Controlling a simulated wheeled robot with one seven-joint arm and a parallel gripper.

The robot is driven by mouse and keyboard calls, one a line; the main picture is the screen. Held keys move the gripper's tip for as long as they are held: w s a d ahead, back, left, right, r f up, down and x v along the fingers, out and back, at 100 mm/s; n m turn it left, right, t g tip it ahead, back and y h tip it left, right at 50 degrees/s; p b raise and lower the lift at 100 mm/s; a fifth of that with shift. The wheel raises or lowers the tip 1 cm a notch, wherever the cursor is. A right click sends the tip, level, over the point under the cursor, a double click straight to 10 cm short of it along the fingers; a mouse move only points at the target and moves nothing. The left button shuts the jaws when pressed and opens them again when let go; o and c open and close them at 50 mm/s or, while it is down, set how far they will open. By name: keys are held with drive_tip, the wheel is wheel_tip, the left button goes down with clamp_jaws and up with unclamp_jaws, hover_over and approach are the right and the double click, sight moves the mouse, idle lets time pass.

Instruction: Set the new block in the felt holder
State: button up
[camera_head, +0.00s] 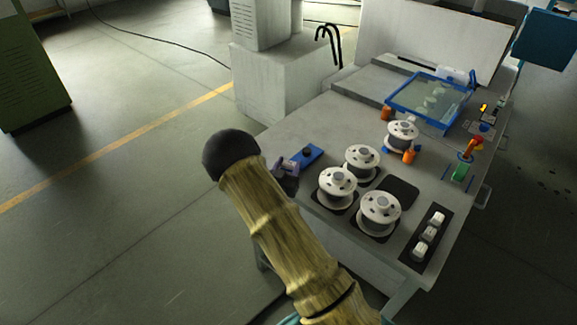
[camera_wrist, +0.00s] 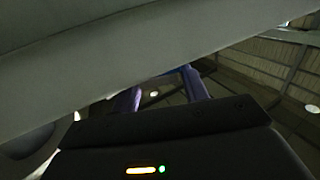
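My gripper (camera_head: 285,174), dark purple, is at the near left edge of the table, partly behind my arm. It is close to a small blue plate (camera_head: 311,154) with a dark round piece on it; whether they touch is unclear. In the wrist view my gripper's two purple fingers (camera_wrist: 163,92) stand apart, with ceiling visible between them. A long dark holder (camera_head: 410,257) with three whitish blocks (camera_head: 428,233) lies at the right edge of the table. I cannot tell for sure which piece is the new block or whether the holder is felt.
Three white spools (camera_head: 337,184) stand on dark pads; one dark pad (camera_head: 400,191) is bare. Another spool (camera_head: 402,131) stands behind, beside an orange cylinder (camera_head: 408,156). A blue-framed tank (camera_head: 412,112) is at the back. A red-topped green piece (camera_head: 463,168) stands at right.

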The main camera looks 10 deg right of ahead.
drive_tip(key=shift+o, duration=1.3)
drive_tip(key=shift+r, duration=0.15)
drive_tip(key=b+v, duration=0.3)
drive_tip(key=v, duration=0.9)
drive_tip(key=shift+w, duration=0.15)
